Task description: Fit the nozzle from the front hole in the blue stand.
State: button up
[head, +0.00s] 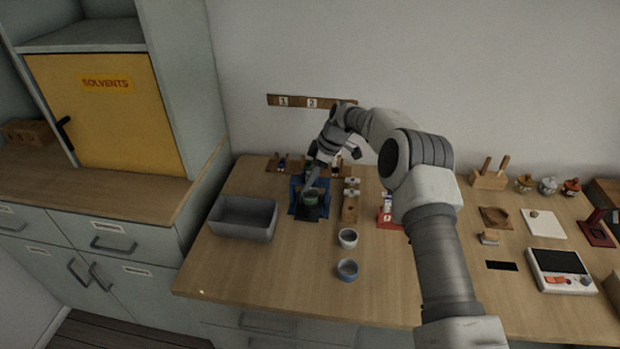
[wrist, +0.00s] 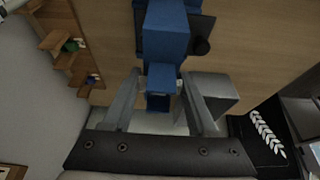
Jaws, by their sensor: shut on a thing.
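A blue stand (head: 295,190) is on the table behind the grey bin's right side, with a dark green round piece (head: 311,198) and a black piece at its front. My gripper (head: 316,172) is low over the stand, seen from behind in the head view. In the wrist view, my gripper (wrist: 161,77) has its fingers on either side of a small blue block-like part (wrist: 162,78), shut on it. A larger blue body (wrist: 165,35) with a dark knob is just beyond. I cannot tell whether these blue parts are joined. I cannot make out the nozzle or the front hole.
A grey bin (head: 243,219) is left of the stand. A wooden rack (head: 350,208), two small cups (head: 347,238) and a red stand (head: 389,220) are to the right. A low wooden shelf with small coloured pieces (wrist: 70,46) is behind.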

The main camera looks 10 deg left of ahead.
dwell(0.4)
jog(key=o, duration=1.4)
jog(key=shift+c, duration=0.2)
jog(key=shift+p+v, duration=0.8)
jog(key=shift+v, duration=1.6)
jog(key=shift+d+r, duration=0.1)
jog(key=shift+r, duration=0.05)
jog(key=v, duration=1.7)
jog(key=shift+p, duration=0.3)
